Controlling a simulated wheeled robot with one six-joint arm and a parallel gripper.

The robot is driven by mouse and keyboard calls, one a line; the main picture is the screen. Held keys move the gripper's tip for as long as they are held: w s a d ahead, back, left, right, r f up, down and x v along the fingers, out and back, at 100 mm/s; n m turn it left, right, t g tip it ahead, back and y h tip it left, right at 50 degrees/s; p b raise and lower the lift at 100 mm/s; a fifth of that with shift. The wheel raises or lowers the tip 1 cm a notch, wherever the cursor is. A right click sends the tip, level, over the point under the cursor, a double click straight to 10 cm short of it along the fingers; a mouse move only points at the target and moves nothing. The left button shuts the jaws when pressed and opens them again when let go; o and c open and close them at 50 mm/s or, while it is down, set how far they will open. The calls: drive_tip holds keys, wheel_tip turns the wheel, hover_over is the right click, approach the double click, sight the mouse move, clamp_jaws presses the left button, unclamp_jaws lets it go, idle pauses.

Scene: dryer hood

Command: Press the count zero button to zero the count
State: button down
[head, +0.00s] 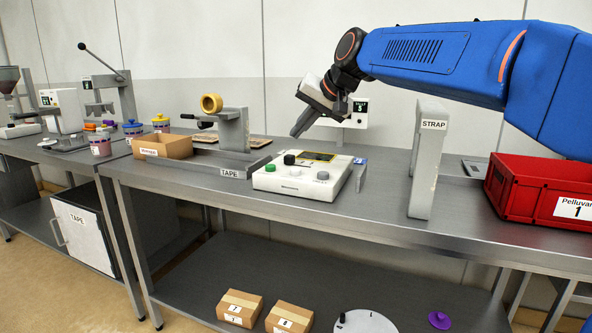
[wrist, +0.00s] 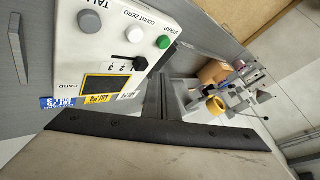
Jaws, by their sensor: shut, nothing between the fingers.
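The control box (head: 285,181) is white and stands on the bench in the head view. In the wrist view its white COUNT ZERO button (wrist: 125,35) sits between the grey TALLY button (wrist: 89,22) and the green STRAP button (wrist: 164,42). In the wrist view my gripper (wrist: 160,135) crosses the lower part as a dark bar and covers no button.
A grey STRAP post (head: 428,160) and a red crate (head: 530,190) stand to the right. A TAPE stand (head: 233,135) and a cardboard box (head: 163,146) are to the left. A small green readout (head: 360,106) is behind.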

sight(299, 170)
drive_tip(key=shift+f, duration=3.5)
drive_tip(key=shift+f, duration=0.2)
drive_tip(key=shift+f, duration=0.2)
drive_tip(key=shift+f, duration=0.85)
idle(0.4)
drive_tip(key=shift+r, duration=1.25)
drive_tip(key=shift+r, duration=2.55)
